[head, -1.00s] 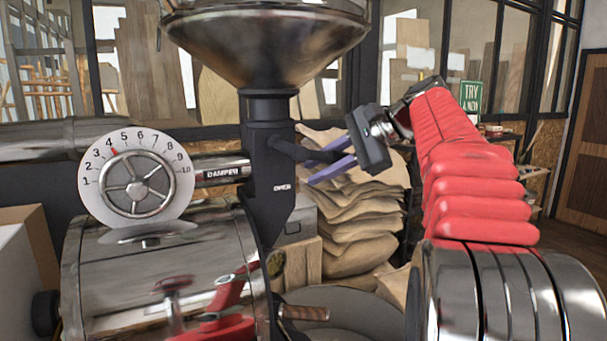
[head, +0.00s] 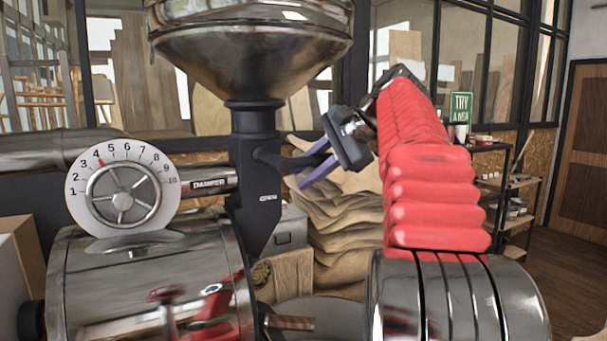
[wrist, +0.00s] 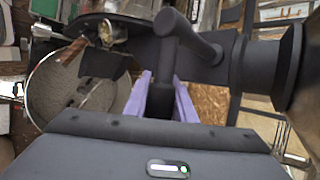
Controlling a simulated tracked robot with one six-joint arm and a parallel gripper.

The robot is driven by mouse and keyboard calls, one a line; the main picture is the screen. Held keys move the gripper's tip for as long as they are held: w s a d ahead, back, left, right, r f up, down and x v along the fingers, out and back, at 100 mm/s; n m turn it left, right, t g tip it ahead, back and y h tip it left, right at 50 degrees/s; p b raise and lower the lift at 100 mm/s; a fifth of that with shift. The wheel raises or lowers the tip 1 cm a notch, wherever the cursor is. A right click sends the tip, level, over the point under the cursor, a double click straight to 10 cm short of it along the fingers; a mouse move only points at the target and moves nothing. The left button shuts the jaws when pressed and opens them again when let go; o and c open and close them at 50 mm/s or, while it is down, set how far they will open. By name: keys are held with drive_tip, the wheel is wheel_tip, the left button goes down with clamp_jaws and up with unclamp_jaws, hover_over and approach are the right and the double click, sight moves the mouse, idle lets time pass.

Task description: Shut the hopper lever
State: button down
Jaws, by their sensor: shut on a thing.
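The hopper lever (head: 285,160) is a dark bar on the black neck under the steel hopper (head: 250,62). In the wrist view, the lever (wrist: 178,50) comes down from a dark crossbar and passes between the fingers (wrist: 164,98). A small white label (head: 268,198) sits on the neck below the lever, too small to read surely.
A damper dial (head: 122,188) with a handwheel stands left of the neck, above the steel drum (head: 140,285). Stacked sacks (head: 345,225) lie behind my gripper. A round tray (wrist: 75,98) shows in the wrist view. Open floor (head: 560,275) lies at the right.

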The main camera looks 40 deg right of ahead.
drive_tip(key=shift+a, duration=0.1)
drive_tip(key=c, duration=1.5)
unclamp_jaws()
drive_tip(key=shift+r, duration=0.1)
drive_tip(key=v, duration=1.3)
drive_tip(key=shift+s+r, duration=0.1)
drive_tip(key=shift+s, duration=0.2)
